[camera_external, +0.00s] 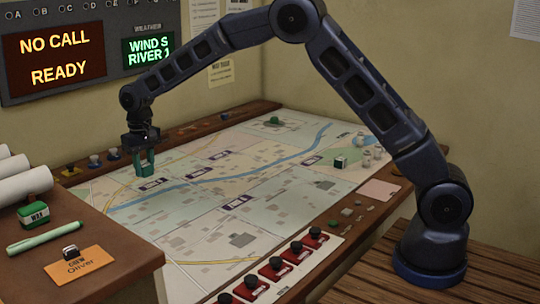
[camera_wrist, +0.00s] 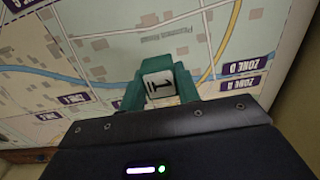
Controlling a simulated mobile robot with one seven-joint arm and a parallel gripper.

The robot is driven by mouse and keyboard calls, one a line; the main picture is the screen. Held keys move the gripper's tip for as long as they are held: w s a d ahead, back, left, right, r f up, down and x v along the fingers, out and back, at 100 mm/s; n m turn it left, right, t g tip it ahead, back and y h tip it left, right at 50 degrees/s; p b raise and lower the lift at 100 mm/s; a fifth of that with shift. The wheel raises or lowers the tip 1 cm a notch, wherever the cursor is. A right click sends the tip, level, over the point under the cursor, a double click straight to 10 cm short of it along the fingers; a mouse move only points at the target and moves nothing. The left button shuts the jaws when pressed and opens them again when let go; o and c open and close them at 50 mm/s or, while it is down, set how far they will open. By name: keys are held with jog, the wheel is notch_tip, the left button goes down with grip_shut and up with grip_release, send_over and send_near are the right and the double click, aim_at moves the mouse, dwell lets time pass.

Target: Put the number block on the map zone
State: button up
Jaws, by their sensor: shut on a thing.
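My gripper (camera_external: 146,168) has green fingers and is shut on a white number block (camera_wrist: 160,84) with dark marks on its face. In the wrist view the block sits between the two fingers (camera_wrist: 160,88); in the external view the fingers mostly hide it. The gripper points down over the far left part of the map (camera_external: 180,208), low near its surface; I cannot tell whether the block touches it. Purple zone labels lie on the map. The wrist view shows ZONE D (camera_wrist: 245,67) and ZONE A (camera_wrist: 239,84) to the right of the block.
A small white-and-dark block (camera_external: 340,162) and pale pieces stand at the map's right. Red switches (camera_external: 270,273) line the front edge. The left desk holds a green stamp (camera_external: 35,210), a pen (camera_external: 44,238) and an orange card (camera_external: 80,263). The map's middle is mostly clear.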

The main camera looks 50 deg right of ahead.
aim_at(151, 215)
notch_tip(151, 215, down, 13)
jog(key=shift+f, duration=0.1)
dwell(0.5)
jog(key=shift+f, duration=0.1)
jog(key=o, duration=1)
jog(key=shift+c, duration=0.2)
